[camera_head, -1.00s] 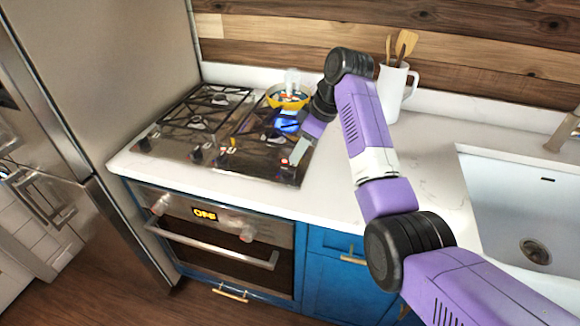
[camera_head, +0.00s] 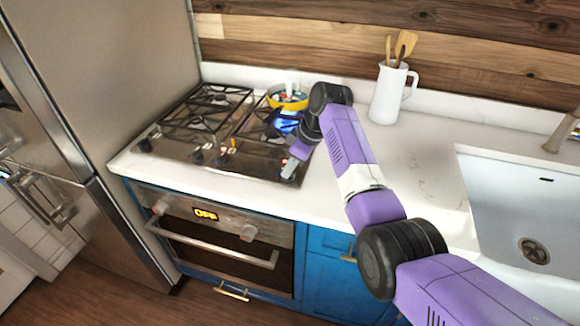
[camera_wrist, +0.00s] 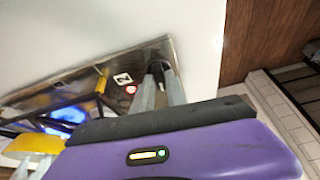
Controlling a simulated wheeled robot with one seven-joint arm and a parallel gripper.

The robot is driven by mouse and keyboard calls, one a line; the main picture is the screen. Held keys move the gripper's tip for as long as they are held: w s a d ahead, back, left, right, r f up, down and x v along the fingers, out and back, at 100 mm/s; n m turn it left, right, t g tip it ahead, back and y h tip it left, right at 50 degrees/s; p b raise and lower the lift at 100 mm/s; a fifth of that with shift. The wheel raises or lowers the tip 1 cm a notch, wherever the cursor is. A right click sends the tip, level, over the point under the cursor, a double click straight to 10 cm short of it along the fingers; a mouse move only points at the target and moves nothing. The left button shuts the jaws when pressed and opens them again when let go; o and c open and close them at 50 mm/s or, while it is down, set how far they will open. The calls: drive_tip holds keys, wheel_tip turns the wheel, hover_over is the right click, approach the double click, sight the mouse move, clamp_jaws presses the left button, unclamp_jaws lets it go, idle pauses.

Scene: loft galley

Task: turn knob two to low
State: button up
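My gripper (camera_head: 289,168) points down at the front right corner of the cooktop (camera_head: 225,165). In the wrist view, its two pale fingers (camera_wrist: 160,82) are apart, with a dark knob (camera_wrist: 157,68) at or between their tips. I cannot tell whether they touch it. A "2" label (camera_wrist: 122,78) and a lit red light (camera_wrist: 131,89) are beside this knob. In the head view, the knob is mostly hidden by the gripper. Blue light (camera_head: 287,126) shows at the right burners, near a yellow pan (camera_head: 287,103).
More knobs (camera_head: 197,156) line the cooktop's front edge to the left. The oven display (camera_head: 205,214) reads OFF. A white utensil jug (camera_head: 387,97) stands behind my arm, with the sink (camera_head: 520,200) at the right. The counter between is clear.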

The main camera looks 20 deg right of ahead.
clamp_jaws()
drive_tip(key=shift+p, duration=0.35)
drive_tip(key=m+p, duration=0.1)
drive_tip(key=m, duration=0.1)
drive_tip(key=m+h+p, duration=0.1)
drive_tip(key=p, duration=0.1)
drive_tip(key=shift+s+a+r+m+t, duration=0.1)
drive_tip(key=shift+a+r+m+t, duration=0.1)
drive_tip(key=shift+m+t, duration=0.2)
drive_tip(key=m+h+p, duration=0.1)
drive_tip(key=m+p, duration=0.1)
drive_tip(key=m, duration=0.1)
drive_tip(key=shift+f, duration=0.1)
drive_tip(key=shift+m+t+h+p, duration=0.45)
drive_tip(key=shift+m+h, duration=0.25)
drive_tip(key=shift+m, duration=0.7)
drive_tip(key=shift+f, duration=0.1)
drive_tip(key=o, duration=0.6)
unclamp_jaws()
drive_tip(key=shift+c, duration=0.2)
